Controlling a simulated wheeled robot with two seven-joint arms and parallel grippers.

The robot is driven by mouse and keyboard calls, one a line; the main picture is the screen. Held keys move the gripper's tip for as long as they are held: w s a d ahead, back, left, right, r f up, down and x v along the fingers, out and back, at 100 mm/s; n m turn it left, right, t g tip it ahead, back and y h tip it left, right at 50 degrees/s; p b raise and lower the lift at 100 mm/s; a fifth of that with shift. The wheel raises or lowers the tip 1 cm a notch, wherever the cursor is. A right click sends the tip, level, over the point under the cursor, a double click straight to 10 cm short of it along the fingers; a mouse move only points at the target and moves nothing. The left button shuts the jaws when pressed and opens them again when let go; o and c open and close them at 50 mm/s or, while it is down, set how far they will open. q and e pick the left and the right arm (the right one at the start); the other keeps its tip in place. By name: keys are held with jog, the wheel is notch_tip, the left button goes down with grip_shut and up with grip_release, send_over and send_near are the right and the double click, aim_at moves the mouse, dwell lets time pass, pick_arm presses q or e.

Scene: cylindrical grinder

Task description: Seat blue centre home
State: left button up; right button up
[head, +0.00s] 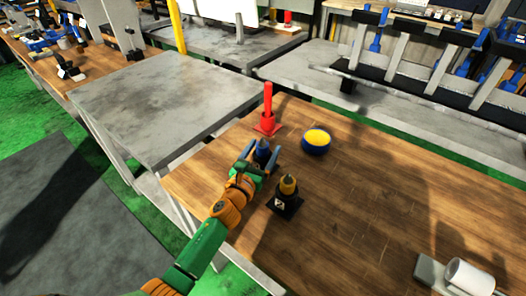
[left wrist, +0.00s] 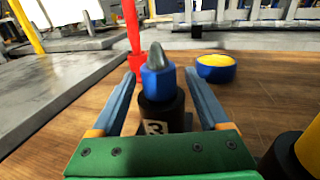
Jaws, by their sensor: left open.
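The blue centre (head: 262,148) has a blue body and a grey pointed tip. In the left wrist view, the blue centre (left wrist: 157,82) stands upright in a black holder (left wrist: 161,114) marked 3. My left gripper (head: 263,150) is open, with one finger on each side of the blue centre. In the left wrist view, the left gripper (left wrist: 160,76) shows clear gaps between both fingers and the centre. The lower part of the holder is hidden behind the gripper's green body. My right gripper is in neither view.
A red holder with a tall red piece (head: 267,100) stands just behind. A blue bowl with yellow inside (head: 316,141) is to the right. A yellow centre (head: 288,185) in a black holder (head: 285,204) stands close on the near right. The wooden table (head: 390,190) is mostly clear farther right.

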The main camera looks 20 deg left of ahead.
pick_arm(q)
jog(key=shift+s+r, duration=0.1)
jog(key=shift+s, duration=0.1)
jog(key=c, duration=0.5)
grip_shut()
